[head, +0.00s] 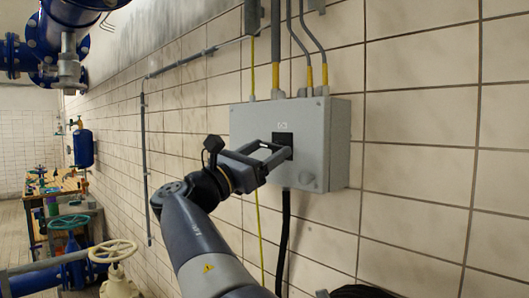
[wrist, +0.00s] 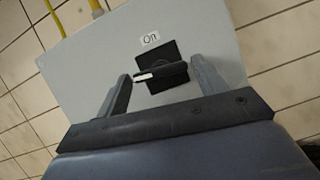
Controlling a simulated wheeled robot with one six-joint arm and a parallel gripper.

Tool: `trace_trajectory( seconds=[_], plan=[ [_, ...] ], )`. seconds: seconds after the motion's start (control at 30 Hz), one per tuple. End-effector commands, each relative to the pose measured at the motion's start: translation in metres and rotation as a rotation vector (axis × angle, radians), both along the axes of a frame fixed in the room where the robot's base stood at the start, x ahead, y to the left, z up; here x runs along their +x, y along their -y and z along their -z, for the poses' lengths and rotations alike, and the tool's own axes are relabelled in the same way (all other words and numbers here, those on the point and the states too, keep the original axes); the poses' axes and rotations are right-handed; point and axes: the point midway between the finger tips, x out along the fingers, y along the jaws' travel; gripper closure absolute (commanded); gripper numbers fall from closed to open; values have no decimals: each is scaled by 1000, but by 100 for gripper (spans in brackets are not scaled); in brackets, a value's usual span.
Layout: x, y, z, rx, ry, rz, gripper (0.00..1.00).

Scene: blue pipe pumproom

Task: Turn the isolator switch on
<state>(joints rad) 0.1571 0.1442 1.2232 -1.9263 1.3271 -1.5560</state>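The isolator switch is a black plate (wrist: 176,56) with a black handle (wrist: 170,71) on the front of a grey wall box (head: 264,117). A white "On" label (wrist: 150,38) sits just above the plate. The handle lies across the plate, its white-marked end (wrist: 144,76) to the left in the wrist view, not pointing at the label. My gripper (wrist: 162,74) is open, one finger beyond each end of the handle, with visible gaps. In the head view my gripper (head: 279,153) reaches the box front and partly hides the switch.
Conduits (head: 276,50) enter the box from above, and a black cable (head: 285,235) hangs below it. At left are a valve wheel (head: 113,251), blue pipes (head: 50,272) and a cluttered workbench (head: 55,188). The tiled wall right of the box is bare.

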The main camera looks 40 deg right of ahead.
Motion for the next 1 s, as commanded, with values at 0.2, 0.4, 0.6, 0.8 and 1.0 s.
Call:
trace_trajectory(
  seconds=[0.2,0.4,0.6,0.8,1.0],
  plan=[
    [0,0,0,0,0,0,51],
    [0,0,0,0,0,0,65],
    [1,0,0,1,18,0,65],
    [2,0,0,8,100,0,65],
    [3,-1,-1,20,251,0,65]
  ],
)
